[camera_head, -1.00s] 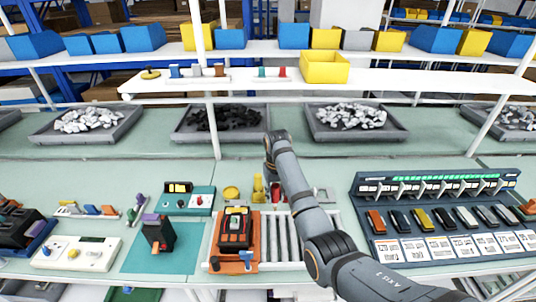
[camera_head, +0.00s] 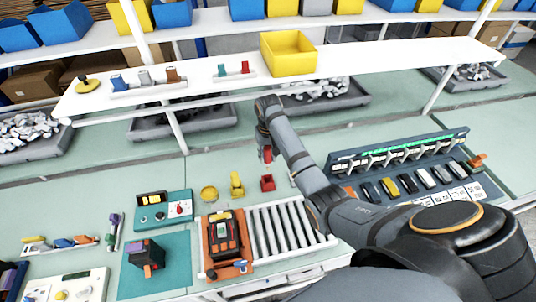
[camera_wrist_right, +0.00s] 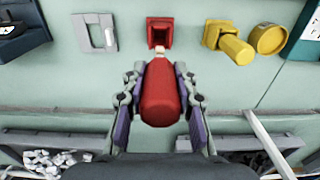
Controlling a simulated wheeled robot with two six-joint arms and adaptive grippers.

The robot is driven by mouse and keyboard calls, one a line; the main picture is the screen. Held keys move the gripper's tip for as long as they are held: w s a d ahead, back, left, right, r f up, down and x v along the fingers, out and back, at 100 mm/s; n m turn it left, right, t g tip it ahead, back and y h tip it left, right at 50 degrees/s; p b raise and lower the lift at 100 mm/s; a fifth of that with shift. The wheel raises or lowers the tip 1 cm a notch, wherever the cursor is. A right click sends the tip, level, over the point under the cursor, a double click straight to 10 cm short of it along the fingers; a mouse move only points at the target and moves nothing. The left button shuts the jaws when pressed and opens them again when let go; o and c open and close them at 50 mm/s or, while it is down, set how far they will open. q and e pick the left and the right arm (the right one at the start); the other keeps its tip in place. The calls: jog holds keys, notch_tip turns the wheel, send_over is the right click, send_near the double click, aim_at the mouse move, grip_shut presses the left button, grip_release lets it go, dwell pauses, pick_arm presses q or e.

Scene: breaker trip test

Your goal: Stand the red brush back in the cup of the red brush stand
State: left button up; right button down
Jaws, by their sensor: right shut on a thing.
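The red brush (camera_wrist_right: 161,95) is gripped in my right gripper (camera_wrist_right: 160,100), between its two fingers. Its pale tip points at the red brush stand (camera_wrist_right: 159,27). In the head view the red brush (camera_head: 267,154) hangs below my right gripper (camera_head: 265,146), above and slightly behind the small red stand (camera_head: 267,184). A gap shows between brush and stand in this view. In the wrist view the tip appears close to the front of the square cup; the exact distance cannot be told. My left gripper is not in view.
A yellow brush stand (camera_head: 237,184) and a yellow round dish (camera_head: 208,193) stand left of the red stand. A roller track (camera_head: 287,232) lies in front. A shelf with a yellow bin (camera_head: 288,53) runs behind.

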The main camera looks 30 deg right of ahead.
aim_at(268, 165)
jog(key=f, duration=0.1)
jog(key=f+b, duration=0.1)
jog(key=f, duration=0.1)
jog(key=shift+w, duration=0.2)
notch_tip(268, 165, down, 2)
jog(key=shift+s+f+b, duration=0.1)
jog(key=shift+f+b, duration=0.15)
jog(key=shift+b, duration=0.25)
jog(key=shift+r, duration=0.1)
jog(key=shift+p, duration=0.5)
pick_arm(q)
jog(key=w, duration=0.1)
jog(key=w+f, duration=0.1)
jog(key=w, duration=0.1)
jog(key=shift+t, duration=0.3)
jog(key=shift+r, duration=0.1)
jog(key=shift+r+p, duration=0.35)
jog(key=shift+p, duration=0.15)
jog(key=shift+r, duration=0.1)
